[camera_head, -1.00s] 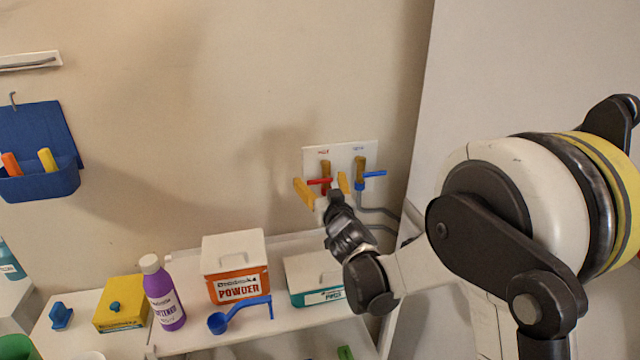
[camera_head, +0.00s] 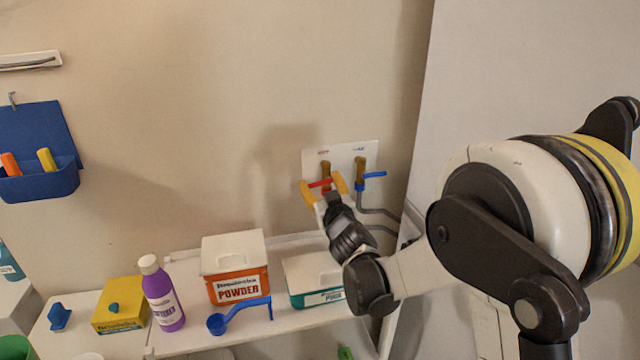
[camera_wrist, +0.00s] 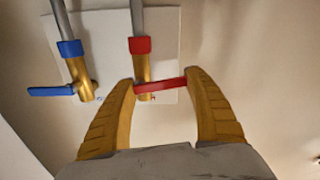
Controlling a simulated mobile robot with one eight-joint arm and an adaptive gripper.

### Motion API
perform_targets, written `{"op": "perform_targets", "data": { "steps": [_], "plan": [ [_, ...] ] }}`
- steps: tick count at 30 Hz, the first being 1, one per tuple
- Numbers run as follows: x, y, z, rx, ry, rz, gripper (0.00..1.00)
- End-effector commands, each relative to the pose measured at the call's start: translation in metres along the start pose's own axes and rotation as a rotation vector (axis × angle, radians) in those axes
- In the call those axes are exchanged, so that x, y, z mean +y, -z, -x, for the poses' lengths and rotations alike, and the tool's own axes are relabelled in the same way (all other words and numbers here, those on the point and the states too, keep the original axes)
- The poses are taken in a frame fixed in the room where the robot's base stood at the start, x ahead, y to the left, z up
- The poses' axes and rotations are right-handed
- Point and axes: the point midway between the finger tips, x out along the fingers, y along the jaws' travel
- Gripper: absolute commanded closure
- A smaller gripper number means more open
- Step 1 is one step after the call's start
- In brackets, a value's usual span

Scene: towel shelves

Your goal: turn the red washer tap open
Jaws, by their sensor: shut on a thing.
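The red washer tap (camera_head: 319,184) is on the white wall plate (camera_head: 339,150), with a brass body and a red lever. Its lever (camera_wrist: 161,87) lies crosswise in the wrist view. My gripper (camera_head: 324,181) has its yellow fingers at the two ends of that lever, shut on it. In the wrist view, my gripper (camera_wrist: 161,82) has one finger on each side, with the lever spanning the gap. The blue tap (camera_head: 369,174) is beside it on the right; in the wrist view it shows on the left (camera_wrist: 75,75).
Grey hoses (camera_head: 378,213) run beside the blue tap. Below is a white shelf (camera_head: 205,335) with an orange powder box (camera_head: 238,288), a white and teal box (camera_head: 313,290), a purple bottle (camera_head: 163,298) and a blue scoop (camera_head: 238,314). A pale panel (camera_head: 490,80) stands right.

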Motion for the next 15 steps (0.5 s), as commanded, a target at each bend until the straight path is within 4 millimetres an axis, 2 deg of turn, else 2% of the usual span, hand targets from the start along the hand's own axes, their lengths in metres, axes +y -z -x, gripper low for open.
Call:
{"op": "perform_targets", "data": {
  "steps": [15],
  "plan": [
    [0.002, -0.015, 0.0, 0.001, -0.002, 0.479, 0.69]
  ]
}}
